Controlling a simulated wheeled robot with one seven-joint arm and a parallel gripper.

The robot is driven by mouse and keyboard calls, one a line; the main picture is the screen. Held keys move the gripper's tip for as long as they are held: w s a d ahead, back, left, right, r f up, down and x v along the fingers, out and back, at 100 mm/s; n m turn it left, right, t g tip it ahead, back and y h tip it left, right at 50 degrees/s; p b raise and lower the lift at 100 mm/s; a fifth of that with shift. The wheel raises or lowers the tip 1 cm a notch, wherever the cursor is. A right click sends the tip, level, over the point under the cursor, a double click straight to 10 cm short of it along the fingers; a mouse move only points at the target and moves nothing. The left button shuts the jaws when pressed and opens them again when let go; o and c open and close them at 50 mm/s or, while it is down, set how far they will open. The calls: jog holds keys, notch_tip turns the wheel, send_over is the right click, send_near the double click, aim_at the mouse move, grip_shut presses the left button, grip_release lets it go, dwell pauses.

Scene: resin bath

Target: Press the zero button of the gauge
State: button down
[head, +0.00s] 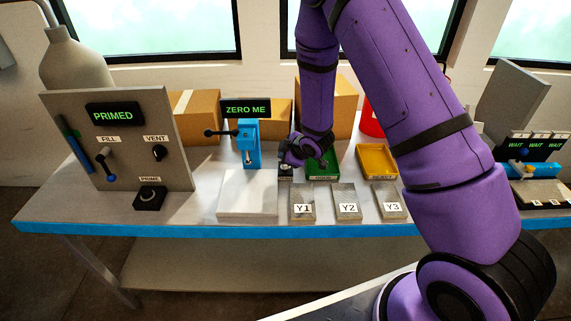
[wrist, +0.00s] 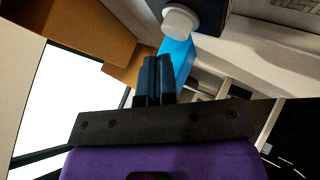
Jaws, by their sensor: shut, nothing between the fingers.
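The gauge's display (head: 245,108) reads "ZERO ME" and stands on a blue stand (head: 253,158) with a black lever, behind a white block (head: 247,195). A small black box (head: 285,174) with a pale top sits just right of the stand, partly hidden by my gripper. In the wrist view, a round white button (wrist: 181,22) sticks out of a dark box (wrist: 212,12), likely the zero button. My gripper (wrist: 158,62) is shut and empty, its tips a little short of the button in that picture. In the head view, my gripper (head: 290,158) is just above the small box.
A grey panel (head: 118,175) reading "PRIMED" stands left. Trays marked Y1 (head: 303,190), Y2 and Y3 line the front. Green (head: 322,174) and yellow (head: 377,174) trays sit right of my gripper. Cardboard boxes (head: 197,125) stand behind. A "WAIT" unit (head: 528,150) is far right.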

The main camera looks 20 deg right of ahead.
jog(key=shift+f, duration=0.15)
jog(key=shift+f, duration=0.25)
jog(key=shift+f, duration=0.55)
dwell(0.9)
jog(key=shift+r, duration=0.95)
jog(key=shift+r, duration=2.5)
jog(key=shift+r, duration=0.1)
